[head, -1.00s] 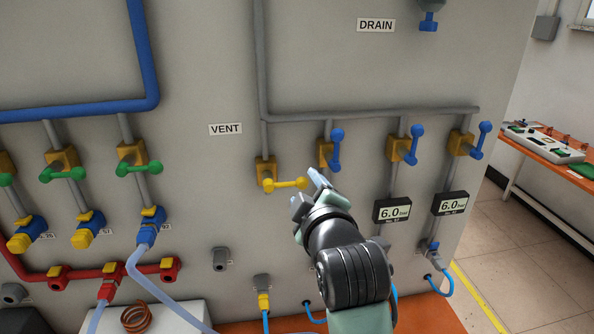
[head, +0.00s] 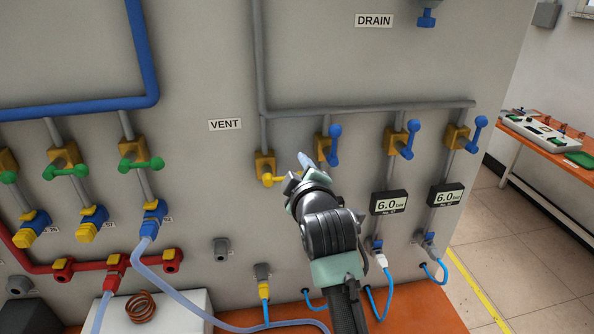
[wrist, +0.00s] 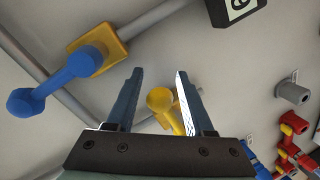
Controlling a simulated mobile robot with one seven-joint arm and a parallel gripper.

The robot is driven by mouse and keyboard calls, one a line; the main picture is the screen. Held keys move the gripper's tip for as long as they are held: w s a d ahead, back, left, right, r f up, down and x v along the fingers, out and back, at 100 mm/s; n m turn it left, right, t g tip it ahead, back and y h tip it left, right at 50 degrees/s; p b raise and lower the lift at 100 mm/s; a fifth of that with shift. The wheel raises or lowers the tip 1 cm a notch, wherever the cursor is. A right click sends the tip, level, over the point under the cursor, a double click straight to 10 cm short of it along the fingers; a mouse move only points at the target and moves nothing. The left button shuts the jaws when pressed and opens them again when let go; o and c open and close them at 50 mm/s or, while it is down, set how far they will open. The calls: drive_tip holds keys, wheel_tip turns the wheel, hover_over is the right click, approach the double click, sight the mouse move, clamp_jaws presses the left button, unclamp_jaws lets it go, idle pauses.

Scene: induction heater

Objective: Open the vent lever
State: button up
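The yellow vent lever (head: 270,179) sits on its yellow valve body (head: 264,162), below and right of the VENT label (head: 225,125). Its arm points right and its outer end is hidden by my gripper (head: 296,172) in the head view. In the wrist view the lever's round knob (wrist: 160,99) shows between the two spread fingers of my gripper (wrist: 160,88), nearer the right finger. I cannot tell whether either finger touches it. My gripper is open.
A blue lever (head: 334,143) on the neighbouring valve stands close to the right of my gripper; it also shows in the wrist view (wrist: 70,72). More blue levers (head: 411,138) are further right. Pressure displays (head: 389,202) and blue hoses (head: 378,300) are below. Green levers (head: 142,163) are left.

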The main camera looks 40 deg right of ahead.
clamp_jaws()
idle(1.2)
